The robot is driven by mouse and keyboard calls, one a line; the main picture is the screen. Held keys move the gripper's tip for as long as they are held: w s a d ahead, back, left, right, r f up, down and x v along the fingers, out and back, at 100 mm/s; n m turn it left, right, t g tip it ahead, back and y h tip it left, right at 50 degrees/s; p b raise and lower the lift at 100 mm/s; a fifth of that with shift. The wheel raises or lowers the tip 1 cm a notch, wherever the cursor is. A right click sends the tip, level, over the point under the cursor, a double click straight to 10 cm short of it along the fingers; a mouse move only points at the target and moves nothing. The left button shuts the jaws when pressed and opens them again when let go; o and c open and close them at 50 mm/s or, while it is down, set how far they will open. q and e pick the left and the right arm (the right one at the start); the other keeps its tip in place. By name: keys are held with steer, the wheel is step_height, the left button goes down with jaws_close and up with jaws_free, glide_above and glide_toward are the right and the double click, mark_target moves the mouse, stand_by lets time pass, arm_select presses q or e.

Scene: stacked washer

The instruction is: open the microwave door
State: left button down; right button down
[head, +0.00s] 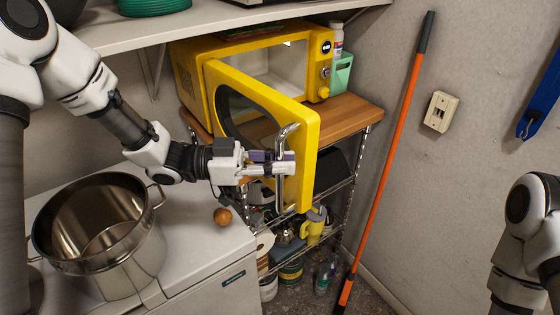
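The yellow microwave (324,62) stands on a wooden-topped rack. Its yellow door (304,140) is hinged at the left and stands swung well out toward me, with the light cavity (285,68) visible behind it. A silver bar handle (283,140) runs up the door's outer face near its free edge. My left gripper (284,164) is at the handle, its fingers around the bar and seemingly shut on it. My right arm is at the lower right edge; its gripper is outside the view.
A large steel pot (100,230) and a small round brown item (223,217) sit on the white appliance top (190,205). The wire rack (345,150) holds several items below. An orange pole (385,160) leans on the right wall. A shelf (210,20) overhangs the microwave.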

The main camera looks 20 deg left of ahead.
arm_select(q)
steer(key=c, duration=1.4)
jaws_free()
steer(key=shift+f, duration=0.1)
steer(key=shift+w, duration=0.1)
steer(key=v, duration=1.2)
